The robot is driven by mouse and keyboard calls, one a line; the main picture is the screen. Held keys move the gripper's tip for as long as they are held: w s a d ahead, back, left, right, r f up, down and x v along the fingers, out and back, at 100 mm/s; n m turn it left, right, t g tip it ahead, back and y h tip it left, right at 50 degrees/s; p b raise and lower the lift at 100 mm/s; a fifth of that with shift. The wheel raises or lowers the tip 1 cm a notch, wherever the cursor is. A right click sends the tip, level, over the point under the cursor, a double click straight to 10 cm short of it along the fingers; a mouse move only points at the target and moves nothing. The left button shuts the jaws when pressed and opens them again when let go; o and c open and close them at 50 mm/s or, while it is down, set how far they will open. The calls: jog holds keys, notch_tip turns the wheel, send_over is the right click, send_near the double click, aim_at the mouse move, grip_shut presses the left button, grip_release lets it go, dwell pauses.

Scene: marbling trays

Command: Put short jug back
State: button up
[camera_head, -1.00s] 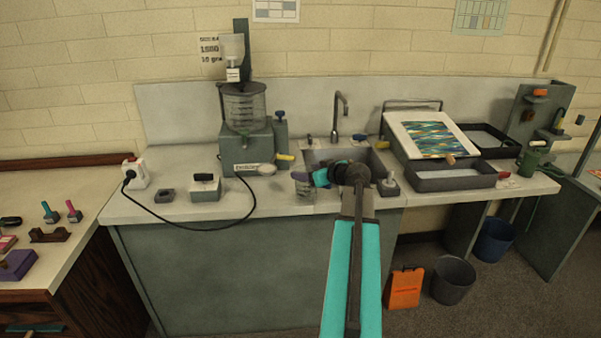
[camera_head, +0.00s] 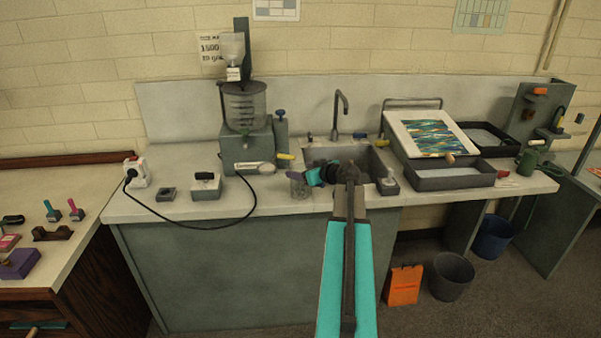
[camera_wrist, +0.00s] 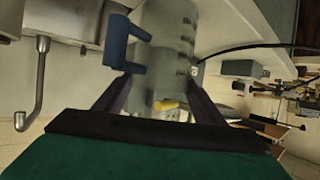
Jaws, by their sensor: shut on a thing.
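The short jug (camera_head: 299,188) is a small, see-through grey vessel. It is at the front of the counter, left of the sink, below and beside my gripper (camera_head: 298,176). In the wrist view the jug (camera_wrist: 162,60) shows dark measuring marks and a blue handle at its left. My gripper (camera_wrist: 158,100) has its dark purple fingers on either side of the jug and is shut on it. The jug looks upright in the head view. I cannot tell whether its base touches the counter.
The sink (camera_head: 350,157) with a tall tap (camera_head: 340,115) lies right of the jug. A grey machine with a marked tank (camera_head: 244,105) stands behind left. A small grey block (camera_head: 388,187) stands right of my arm.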

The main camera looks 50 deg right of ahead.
jog(key=o, duration=1.9)
jog(key=shift+c, duration=0.2)
jog(key=shift+r, duration=0.1)
jog(key=b+v, duration=0.2)
jog(key=v, duration=1)
